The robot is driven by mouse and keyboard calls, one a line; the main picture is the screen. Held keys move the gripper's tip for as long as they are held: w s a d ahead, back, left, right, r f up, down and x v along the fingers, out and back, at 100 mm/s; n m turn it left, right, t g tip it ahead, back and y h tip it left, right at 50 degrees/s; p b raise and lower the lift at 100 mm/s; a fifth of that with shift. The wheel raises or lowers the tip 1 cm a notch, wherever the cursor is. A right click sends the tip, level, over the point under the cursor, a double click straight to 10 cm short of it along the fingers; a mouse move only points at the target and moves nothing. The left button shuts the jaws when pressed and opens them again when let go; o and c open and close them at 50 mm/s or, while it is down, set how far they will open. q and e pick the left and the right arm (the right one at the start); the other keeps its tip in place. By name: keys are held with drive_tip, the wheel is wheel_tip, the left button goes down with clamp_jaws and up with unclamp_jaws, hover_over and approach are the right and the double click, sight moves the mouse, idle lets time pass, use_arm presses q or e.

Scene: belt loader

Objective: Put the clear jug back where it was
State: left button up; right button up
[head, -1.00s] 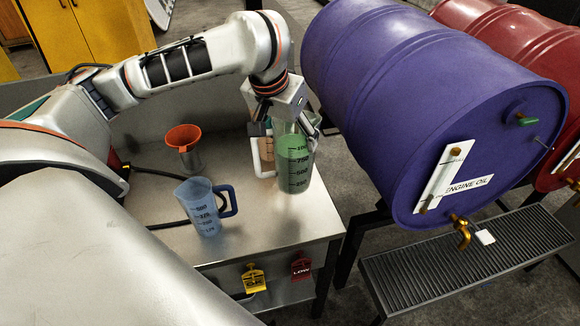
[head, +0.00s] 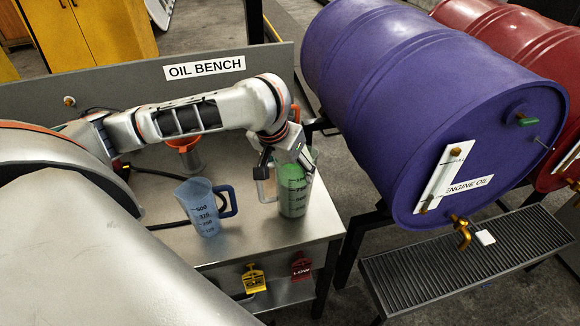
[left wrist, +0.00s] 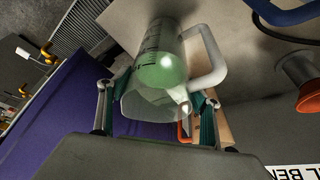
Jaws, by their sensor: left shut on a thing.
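The clear jug (head: 293,192) has dark scale marks, a pale handle and green liquid inside. It is upright at the right end of the steel bench (head: 250,238), near its front edge. I cannot tell whether its base touches the bench top. My left gripper (head: 287,165) is shut on the jug near its rim, coming from above and behind. In the left wrist view the jug (left wrist: 160,70) sits between the two fingers (left wrist: 152,104), with its handle to the right. My right gripper is not in view.
A blue-tinted jug (head: 205,207) stands left of the clear jug. An orange funnel (head: 184,145) is behind it, partly hidden by my arm. A purple engine oil drum (head: 400,100) lies close on the right, above a grated tray (head: 465,262). A panel reading OIL BENCH (head: 205,68) stands behind.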

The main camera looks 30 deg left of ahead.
use_arm(q)
drive_tip(key=shift+w, duration=0.1)
drive_tip(key=o, duration=1.7)
drive_tip(key=shift+f, duration=0.15)
drive_tip(key=shift+c, duration=0.2)
drive_tip(key=o, duration=0.4)
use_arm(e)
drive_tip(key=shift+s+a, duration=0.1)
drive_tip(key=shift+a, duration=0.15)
use_arm(q)
drive_tip(key=v, duration=1.2)
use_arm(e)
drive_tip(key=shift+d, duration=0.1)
